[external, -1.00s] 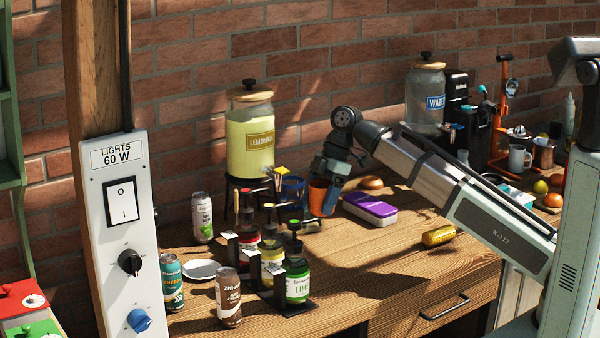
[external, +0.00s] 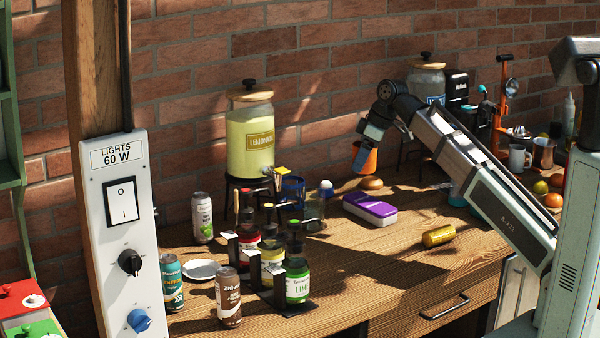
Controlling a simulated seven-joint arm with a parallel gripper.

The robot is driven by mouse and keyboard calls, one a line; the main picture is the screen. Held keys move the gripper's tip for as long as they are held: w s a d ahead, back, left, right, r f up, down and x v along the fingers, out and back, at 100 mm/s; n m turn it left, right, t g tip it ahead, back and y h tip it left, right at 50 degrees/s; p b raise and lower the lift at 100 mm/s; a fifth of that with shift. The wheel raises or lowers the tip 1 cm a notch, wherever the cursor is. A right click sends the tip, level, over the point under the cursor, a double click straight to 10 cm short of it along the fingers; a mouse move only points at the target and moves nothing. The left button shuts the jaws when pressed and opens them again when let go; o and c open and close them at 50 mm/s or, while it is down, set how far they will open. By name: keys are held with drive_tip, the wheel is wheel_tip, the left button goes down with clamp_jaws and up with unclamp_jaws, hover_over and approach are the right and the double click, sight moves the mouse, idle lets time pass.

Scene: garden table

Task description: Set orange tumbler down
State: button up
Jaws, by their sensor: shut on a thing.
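The orange tumbler (external: 368,159) is held upright in the air above the back of the wooden table (external: 400,262). My gripper (external: 364,157) is shut on it, with a blue finger showing at its left side. The tumbler hangs above and behind the purple-lidded box (external: 370,207) and above a brown bun-like item (external: 371,183). The far finger is hidden.
A lemonade dispenser (external: 250,150) stands at the back left, with a blue cup (external: 292,190) and a glass jar (external: 315,215) near it. Syrup bottles (external: 297,281) in a rack and several cans stand in front. A yellow can (external: 438,236) lies at the right. The front middle of the table is clear.

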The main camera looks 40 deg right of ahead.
drive_tip(key=w+d+m+t+h, duration=0.2)
drive_tip(key=d+m, duration=0.6)
drive_tip(key=d, duration=1.3)
drive_tip(key=shift+g+h, duration=0.4)
drive_tip(key=shift+h, duration=0.1)
drive_tip(key=shift+a+f, duration=0.15)
drive_tip(key=shift+f, duration=3.55)
drive_tip(key=shift+a+f, duration=0.1)
drive_tip(key=shift+f, duration=3.55)
drive_tip(key=shift+f, duration=0.1)
drive_tip(key=o, duration=1.1)
drive_tip(key=shift+c, duration=0.2)
drive_tip(key=v, duration=1.2)
